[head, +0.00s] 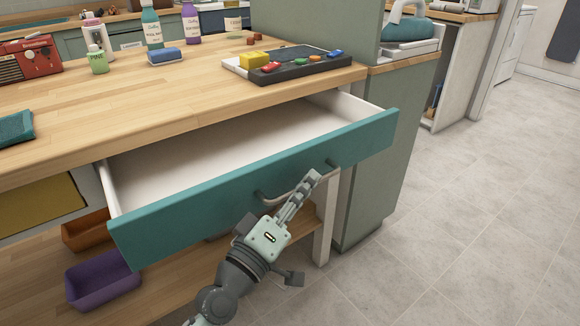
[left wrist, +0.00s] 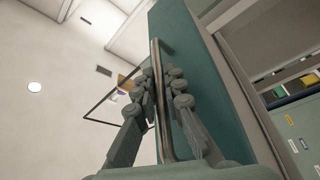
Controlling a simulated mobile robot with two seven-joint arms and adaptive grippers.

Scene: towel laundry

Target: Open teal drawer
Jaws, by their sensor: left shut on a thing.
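The teal drawer (head: 250,190) stands pulled out from under the wooden counter in the head view, and its white inside (head: 215,150) looks empty. A metal bar handle (head: 267,200) runs along its front. My left gripper (head: 308,186) is at the handle, with its fingers shut around it. In the left wrist view the handle (left wrist: 157,70) passes between the fingers of my left gripper (left wrist: 162,88), beside the teal drawer front (left wrist: 185,60). My right gripper is not in view.
The wooden counter (head: 130,95) above holds bottles, a red radio (head: 30,62) and a dark tray (head: 300,66) with small coloured objects. A yellow drawer front (head: 42,205) is at the left. Purple (head: 103,280) and orange (head: 88,232) bins sit on the lower shelf. Floor at the right is clear.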

